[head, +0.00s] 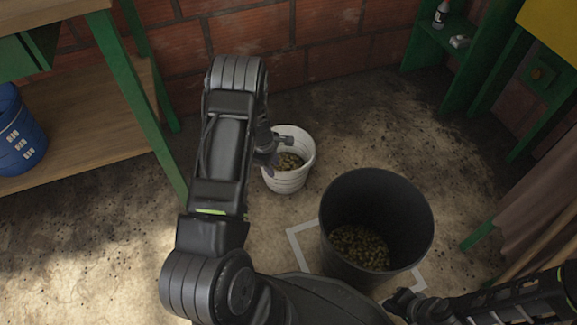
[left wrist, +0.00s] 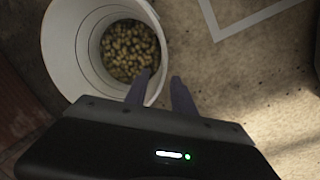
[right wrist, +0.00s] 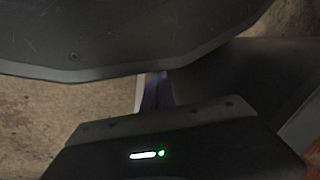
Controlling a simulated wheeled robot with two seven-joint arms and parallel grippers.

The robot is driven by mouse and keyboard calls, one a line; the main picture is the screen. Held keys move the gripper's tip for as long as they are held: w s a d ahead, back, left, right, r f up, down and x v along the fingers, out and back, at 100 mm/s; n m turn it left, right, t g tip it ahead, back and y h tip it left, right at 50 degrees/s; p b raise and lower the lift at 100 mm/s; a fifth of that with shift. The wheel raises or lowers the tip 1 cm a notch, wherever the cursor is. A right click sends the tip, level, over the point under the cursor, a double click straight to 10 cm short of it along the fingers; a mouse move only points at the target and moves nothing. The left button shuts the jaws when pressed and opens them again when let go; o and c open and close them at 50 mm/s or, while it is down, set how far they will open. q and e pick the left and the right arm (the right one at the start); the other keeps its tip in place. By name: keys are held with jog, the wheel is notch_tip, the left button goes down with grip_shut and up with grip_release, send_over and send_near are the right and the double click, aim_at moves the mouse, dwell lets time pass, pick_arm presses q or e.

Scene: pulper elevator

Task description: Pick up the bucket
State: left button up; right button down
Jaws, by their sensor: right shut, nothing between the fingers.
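The white bucket (head: 290,178) stands on the floor near the brick wall, with brownish-green pellets or fruit inside. It also shows in the left wrist view (left wrist: 62,50). My left gripper (head: 276,150) is at the bucket's rim, partly hidden by my arm. In the left wrist view its two fingers (left wrist: 160,84) are apart, one over the bucket's inside and one outside, with the rim between them. Contact cannot be told. My right gripper (head: 398,300) is low at the right, beside the black bin, shut and empty; its fingers (right wrist: 157,88) are together.
A large black bin (head: 385,190) with similar contents stands right of the bucket, on a white floor marking (head: 299,245). A green-legged wooden table (head: 70,125) with a blue drum (head: 20,135) is at left. Green shelving (head: 450,60) stands at the back right.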

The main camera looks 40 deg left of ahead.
aim_at(277, 177)
pick_arm(q)
jog(key=shift+w+f+b, duration=0.2)
jog(key=shift+f+b, duration=0.3)
jog(key=shift+f, duration=0.75)
jog(key=f+b, duration=0.2)
jog(key=f, duration=0.1)
jog(key=f+b, duration=0.1)
jog(key=f, duration=0.1)
jog(key=shift+w+d+f, duration=0.15)
jog(key=shift+w+d, duration=0.05)
jog(key=shift+w, duration=0.2)
jog(key=shift+c, duration=0.4)
grip_shut()
jog(key=shift+w, duration=0.1)
